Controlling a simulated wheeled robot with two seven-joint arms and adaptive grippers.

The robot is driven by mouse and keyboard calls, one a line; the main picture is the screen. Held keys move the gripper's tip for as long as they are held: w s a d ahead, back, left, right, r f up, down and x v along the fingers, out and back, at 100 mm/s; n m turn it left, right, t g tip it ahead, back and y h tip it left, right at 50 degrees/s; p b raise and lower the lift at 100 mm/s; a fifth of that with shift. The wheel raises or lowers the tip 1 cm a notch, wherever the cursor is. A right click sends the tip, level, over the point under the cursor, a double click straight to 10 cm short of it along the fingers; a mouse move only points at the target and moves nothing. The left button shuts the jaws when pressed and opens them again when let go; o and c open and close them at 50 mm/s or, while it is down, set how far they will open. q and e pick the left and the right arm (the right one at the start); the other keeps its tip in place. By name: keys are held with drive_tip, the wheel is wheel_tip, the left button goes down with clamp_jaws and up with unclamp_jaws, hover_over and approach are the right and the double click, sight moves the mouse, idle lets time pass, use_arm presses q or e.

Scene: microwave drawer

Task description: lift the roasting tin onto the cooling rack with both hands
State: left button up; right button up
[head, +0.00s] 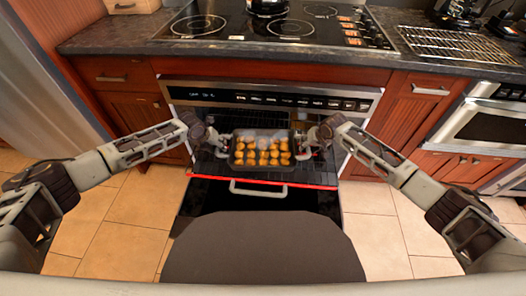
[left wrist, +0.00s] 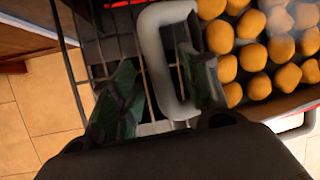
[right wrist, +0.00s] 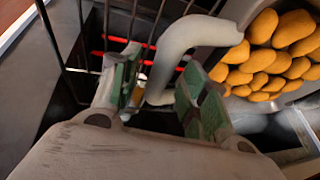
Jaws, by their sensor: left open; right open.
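The dark roasting tin (head: 262,168), filled with yellow-brown potatoes (head: 262,152), sits on the pulled-out oven rack in the head view. My left gripper (head: 218,143) is at its left end, and my right gripper (head: 307,145) is at its right end. In the left wrist view the open fingers (left wrist: 158,88) straddle the outer bar of a grey loop handle (left wrist: 154,62), one finger inside the loop. In the right wrist view the open fingers (right wrist: 160,95) stand either side of the other handle (right wrist: 190,38). The wire cooling rack (head: 455,45) lies empty on the right counter.
The oven door (head: 200,205) is lowered under the tin, with a red-edged rack front (head: 262,181). The cooktop (head: 275,25) with a dark pot (head: 267,7) is above. A second appliance (head: 495,125) stands at right. The tiled floor is clear at both sides.

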use_arm(q)
drive_tip(key=shift+x, duration=1)
use_arm(e)
drive_tip(key=shift+x, duration=0.95)
use_arm(q)
clamp_jaws()
use_arm(e)
clamp_jaws()
use_arm(q)
drive_tip(key=shift+w+r, duration=0.1)
drive_tip(key=shift+r, duration=0.05)
use_arm(e)
drive_tip(key=shift+w+r, duration=0.1)
drive_tip(key=shift+w, duration=0.05)
